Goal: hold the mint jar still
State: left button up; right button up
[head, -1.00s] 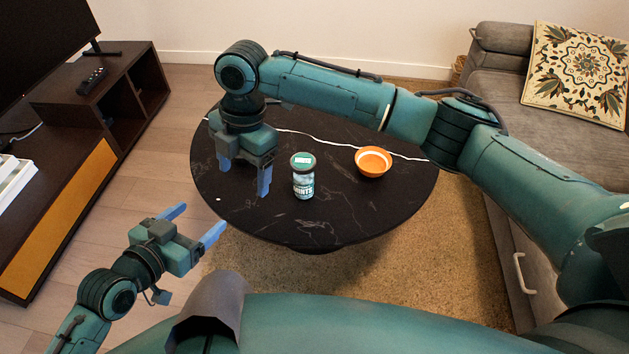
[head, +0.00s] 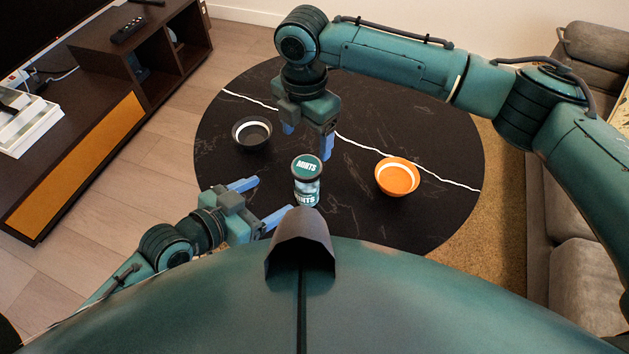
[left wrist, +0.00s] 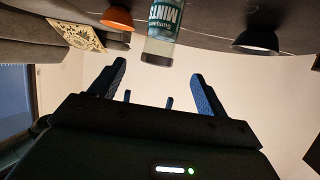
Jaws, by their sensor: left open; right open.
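The mint jar (head: 307,187) stands upright on the round black table (head: 265,215). It is clear with a teal label and a dark-rimmed lid marked MINTS. My left gripper (head: 265,200) is open, left of the jar in the head view, with its fingers pointing toward it but apart from it. In the left wrist view, the jar (left wrist: 160,38) shows upside down beyond the open fingers (left wrist: 157,80), not between them. My right gripper (head: 308,140) is open and empty, just beyond the jar over the table.
An orange bowl (head: 397,177) stands right of the jar. A dark bowl (head: 252,134) stands to the left, near my right gripper. A grey sofa (head: 583,225) is at the right and a dark TV cabinet (head: 75,155) at the left. The table's right side is mostly clear.

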aim_at(297, 181)
pick_arm(q)
jog(key=x, duration=1.2)
jog(key=shift+w+d, duration=0.25)
